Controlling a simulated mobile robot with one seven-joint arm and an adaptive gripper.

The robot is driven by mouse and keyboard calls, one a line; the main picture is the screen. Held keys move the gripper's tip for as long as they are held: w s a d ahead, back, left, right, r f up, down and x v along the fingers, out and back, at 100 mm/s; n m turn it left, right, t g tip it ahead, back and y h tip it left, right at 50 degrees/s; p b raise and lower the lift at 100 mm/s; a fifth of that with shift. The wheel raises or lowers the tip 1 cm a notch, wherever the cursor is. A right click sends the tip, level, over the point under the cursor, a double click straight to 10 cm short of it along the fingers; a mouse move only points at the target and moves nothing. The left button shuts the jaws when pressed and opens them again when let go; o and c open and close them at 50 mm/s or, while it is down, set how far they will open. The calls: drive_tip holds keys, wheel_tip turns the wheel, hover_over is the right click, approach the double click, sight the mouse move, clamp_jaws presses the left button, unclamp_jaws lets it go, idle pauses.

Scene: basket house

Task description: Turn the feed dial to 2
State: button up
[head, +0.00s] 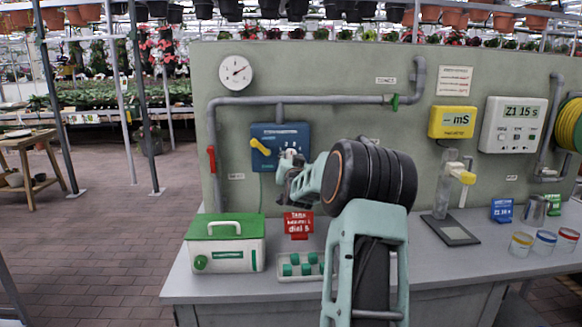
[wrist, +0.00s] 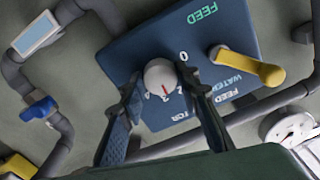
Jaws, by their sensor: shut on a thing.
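The white feed dial (wrist: 160,74) with a red mark sits on the blue feed-and-water panel (wrist: 225,40). My gripper (wrist: 158,82) is shut on the dial, one finger on either side. In the wrist view the red mark points down the picture, toward the digits 2 to 4, seemingly nearest the 3. A finger partly covers the scale near the 0. In the head view the panel (head: 265,133) is on the green-grey wall, and my gripper (head: 284,172) reaches it from the right and hides part of it.
A yellow lever (wrist: 247,67) sticks out beside the dial on the same panel. Grey pipes (head: 310,100) run around the panel. Below, a red sign (head: 298,222) and a green-lidded box (head: 224,243) stand on the bench.

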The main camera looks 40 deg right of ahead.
drive_tip(key=shift+n+b, duration=2.05)
drive_tip(key=shift+n, duration=0.25)
drive_tip(key=shift+r, duration=0.1)
drive_tip(key=o, duration=1.2)
drive_tip(key=shift+c, duration=0.2)
drive_tip(key=v, duration=1.2)
drive_tip(key=shift+d, duration=0.1)
